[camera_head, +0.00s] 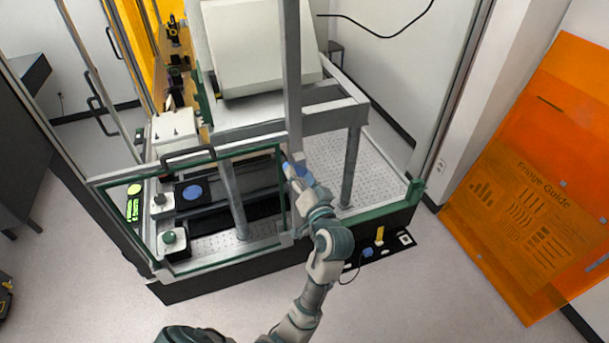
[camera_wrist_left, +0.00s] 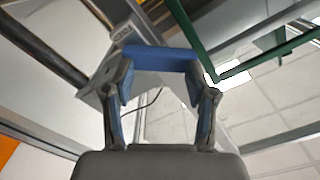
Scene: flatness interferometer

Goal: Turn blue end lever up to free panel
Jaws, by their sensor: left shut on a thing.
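My left gripper (camera_head: 295,170) reaches in from below to the right upright of a green-framed clear panel (camera_head: 240,144) at the front of the instrument. In the left wrist view, the blue end lever (camera_wrist_left: 160,58) lies crosswise between the fingertips of my left gripper (camera_wrist_left: 163,78), which is shut on it. In the head view the fingers mostly hide the lever. A green frame corner (camera_wrist_left: 222,75) shows beside the lever in the left wrist view. My right gripper is not in view.
Behind the panel are a round blue piece (camera_head: 192,192) and knobs (camera_head: 169,238). A grey post (camera_head: 291,80) rises just behind my gripper. An orange board (camera_head: 535,190) leans at the right.

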